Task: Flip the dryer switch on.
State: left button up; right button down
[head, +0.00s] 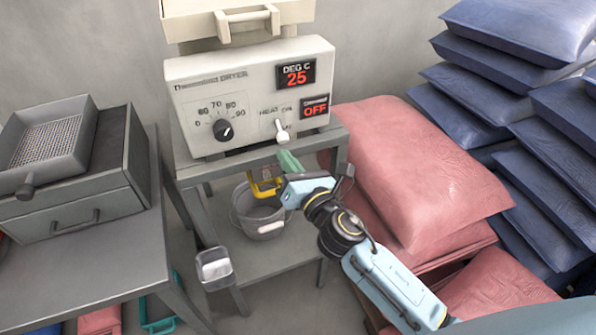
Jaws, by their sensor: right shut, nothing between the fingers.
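The dryer (240,93) is a cream box on a grey metal stand, with a temperature dial at its left. Its white toggle switch (282,131), under the label "HEAT ON", points downward. The red display beside it (314,106) reads "OFF", and the upper display (296,74) reads 25. My right gripper (287,160) is shut and empty, just below the switch at the stand's front edge. Its greenish fingertips look close under the lever; I cannot tell whether they touch it. My left gripper is out of view.
A grey bucket (262,212) stands on the stand's lower shelf, and a small clear cup (214,268) is at its front left. A grey table (90,262) with a sieve box is at left. Pink sacks (415,170) and blue sacks (480,90) fill the right.

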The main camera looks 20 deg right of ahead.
jog(key=shift+x, duration=1.15)
jog(key=shift+w, duration=0.15)
